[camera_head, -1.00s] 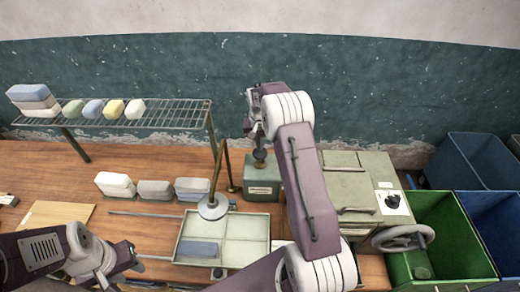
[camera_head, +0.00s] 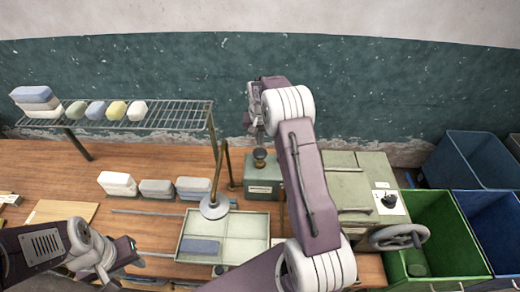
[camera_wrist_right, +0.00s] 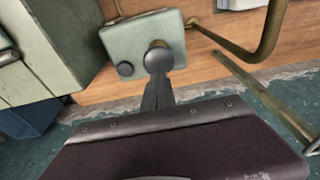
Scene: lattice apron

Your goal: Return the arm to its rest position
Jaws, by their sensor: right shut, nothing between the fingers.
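My right arm rises from the bottom of the head view and bends over at the white joint. Its gripper (camera_head: 254,122) hangs above and a little behind the green box (camera_head: 263,190) with the dark round knob (camera_head: 260,155). In the right wrist view the right gripper (camera_wrist_right: 157,92) is shut and empty.
A wire rack (camera_head: 165,113) with several blocks stands at the back left. A handwheel (camera_head: 400,237) and green bin (camera_head: 440,220) are at right. A brass post (camera_wrist_right: 240,50) stands near the box.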

